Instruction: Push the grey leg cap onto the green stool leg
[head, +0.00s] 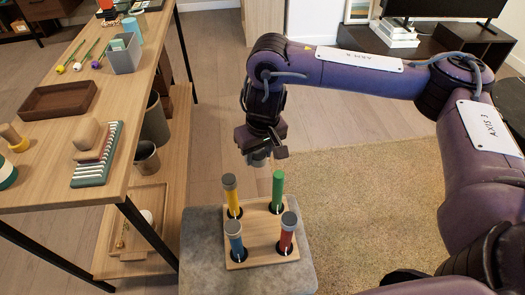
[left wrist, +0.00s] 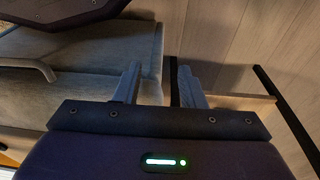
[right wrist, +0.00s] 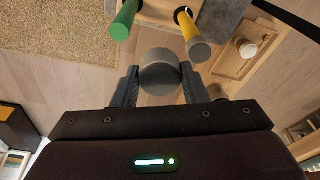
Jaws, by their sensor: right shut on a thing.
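My right gripper (head: 262,152) is shut on the grey leg cap (right wrist: 159,72), which shows between its fingers in the right wrist view. In the head view the gripper is above and a little left of the green stool leg (head: 278,190), with the cap clear of the leg. The green leg stands upright with a bare top; it also shows in the right wrist view (right wrist: 124,20). The small wooden stool (head: 262,249) is upside down. Its yellow (head: 231,196), blue (head: 235,241) and red (head: 287,235) legs have grey tops. My left gripper (left wrist: 160,88) is open and empty.
The stool rests on a grey padded block (head: 200,255). A wooden table (head: 105,150) at the left carries a brown tray (head: 58,100), a grey bin (head: 124,58) and a striped rack (head: 97,155). A shag rug (head: 370,200) lies to the right.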

